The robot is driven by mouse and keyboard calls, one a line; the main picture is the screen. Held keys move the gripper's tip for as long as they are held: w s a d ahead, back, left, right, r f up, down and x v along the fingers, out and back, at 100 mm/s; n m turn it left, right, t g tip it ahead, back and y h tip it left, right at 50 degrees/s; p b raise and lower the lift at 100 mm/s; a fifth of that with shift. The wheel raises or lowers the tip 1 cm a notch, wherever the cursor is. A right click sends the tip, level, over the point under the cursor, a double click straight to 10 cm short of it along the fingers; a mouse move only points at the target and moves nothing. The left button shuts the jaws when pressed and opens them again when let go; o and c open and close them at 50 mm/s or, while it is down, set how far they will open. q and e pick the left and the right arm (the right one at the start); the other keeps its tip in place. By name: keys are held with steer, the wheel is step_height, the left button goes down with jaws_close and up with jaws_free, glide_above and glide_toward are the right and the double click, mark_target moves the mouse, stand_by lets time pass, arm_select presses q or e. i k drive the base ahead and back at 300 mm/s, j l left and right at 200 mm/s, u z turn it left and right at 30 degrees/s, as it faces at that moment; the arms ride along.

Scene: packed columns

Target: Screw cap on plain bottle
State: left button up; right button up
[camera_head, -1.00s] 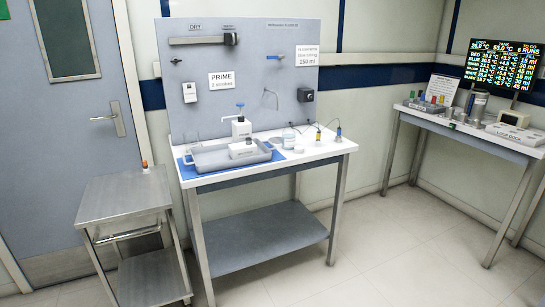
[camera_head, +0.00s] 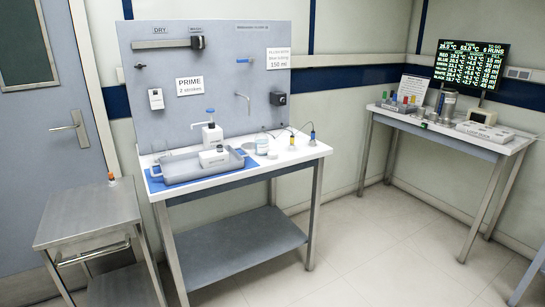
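Neither of my grippers is in view.
A metal cart (camera_head: 90,212) with a small orange-topped item (camera_head: 111,177) stands left. A side table (camera_head: 440,128) with instruments stands right. Open floor lies between.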

mark_target(261, 141)
steer(key=i+z, duration=0.2)
steer(key=z, duration=0.2)
steer(key=i+j+z, duration=0.15)
steer(key=z, duration=0.25)
steer(key=i+j+z, duration=0.15)
steer(key=i+j, duration=0.35)
steer(key=i+j+z, duration=0.15)
steer(key=i+j, duration=0.4)
steer(key=i+j+z, duration=0.15)
steer(key=i+j, duration=0.3)
steer(key=j, duration=0.25)
